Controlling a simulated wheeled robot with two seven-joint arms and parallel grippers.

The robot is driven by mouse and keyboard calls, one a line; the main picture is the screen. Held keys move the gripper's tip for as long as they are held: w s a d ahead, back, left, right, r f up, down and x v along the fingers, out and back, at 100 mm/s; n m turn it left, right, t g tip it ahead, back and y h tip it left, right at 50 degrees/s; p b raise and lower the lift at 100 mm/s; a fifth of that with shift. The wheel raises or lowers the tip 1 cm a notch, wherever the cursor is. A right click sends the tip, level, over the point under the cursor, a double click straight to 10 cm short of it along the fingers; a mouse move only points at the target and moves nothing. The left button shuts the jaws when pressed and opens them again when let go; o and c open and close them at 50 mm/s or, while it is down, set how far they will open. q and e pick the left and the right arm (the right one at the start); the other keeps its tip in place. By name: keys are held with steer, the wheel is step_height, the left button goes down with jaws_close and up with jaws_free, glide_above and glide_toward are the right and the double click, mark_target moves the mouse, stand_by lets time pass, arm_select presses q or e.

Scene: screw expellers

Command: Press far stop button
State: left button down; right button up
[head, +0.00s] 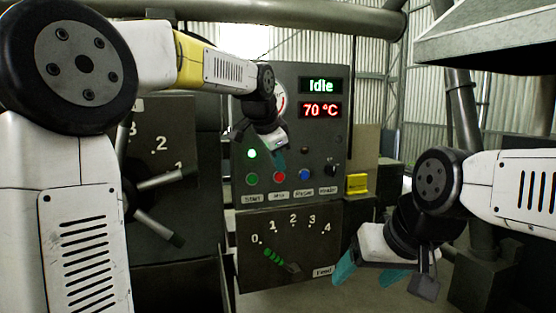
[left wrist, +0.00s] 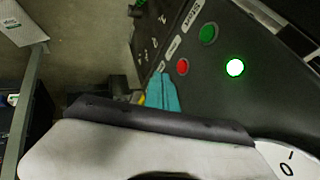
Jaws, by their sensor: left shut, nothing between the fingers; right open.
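The red stop button (head: 279,177) sits in a row on the dark control panel, above a label, between a green button (head: 252,179) and a blue button (head: 305,175). My left gripper (head: 279,160) is shut and empty, its teal fingertips just above the red button in the head view. In the left wrist view, the teal fingers (left wrist: 162,94) point at the panel, and the red button (left wrist: 182,66) shows just beside their tips. I cannot tell the exact gap. My right gripper (head: 371,272) is open and empty at the lower right.
The panel display (head: 320,86) reads Idle, and the one below reads 70 °C. A green lamp (head: 252,154) is lit. Below is a feed dial with a green-handled lever (head: 282,262). A yellow block (head: 357,183) stands right of the panel. Another dial panel (head: 160,220) is at left.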

mark_target(278, 175)
arm_select(q)
steer(key=w+f, duration=0.2)
steer(key=w, duration=0.1)
steer(key=w+f, duration=0.3)
steer(key=shift+w+d+f, duration=0.15)
steer(key=shift+w, duration=0.55)
steer(key=shift+w+a, duration=0.4)
steer(key=shift+w, duration=0.25)
steer(key=shift+w+a, duration=0.1)
